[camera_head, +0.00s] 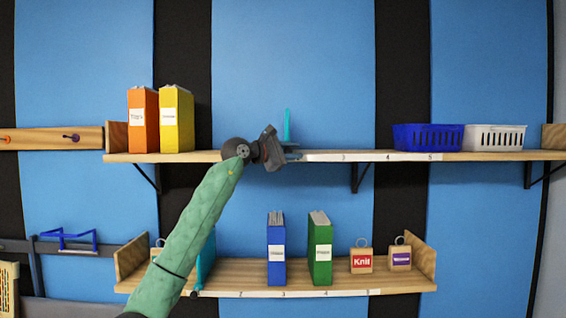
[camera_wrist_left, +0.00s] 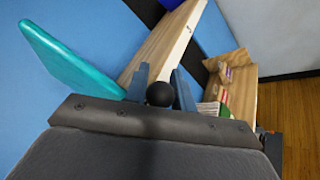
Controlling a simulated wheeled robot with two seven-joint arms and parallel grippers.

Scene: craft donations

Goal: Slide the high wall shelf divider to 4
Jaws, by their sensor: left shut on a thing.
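The high wall shelf (camera_head: 320,156) has a white strip on its front edge with 3, 4 and 5 readable. Its teal divider (camera_head: 287,125) stands upright left of the 3; my gripper hides its lower part and the strip there. My left gripper (camera_head: 287,154) is at the shelf's front edge, in front of the divider. In the left wrist view its two fingers are shut on a black round knob (camera_wrist_left: 159,94), with the teal divider (camera_wrist_left: 65,58) beyond to the left. My right gripper is in neither view.
Orange (camera_head: 143,121) and yellow (camera_head: 177,119) binders stand left of the divider. A blue basket (camera_head: 427,137) and a white basket (camera_head: 494,138) sit at the right. The shelf between divider and blue basket is clear. A lower shelf (camera_head: 385,280) holds binders and small boxes.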

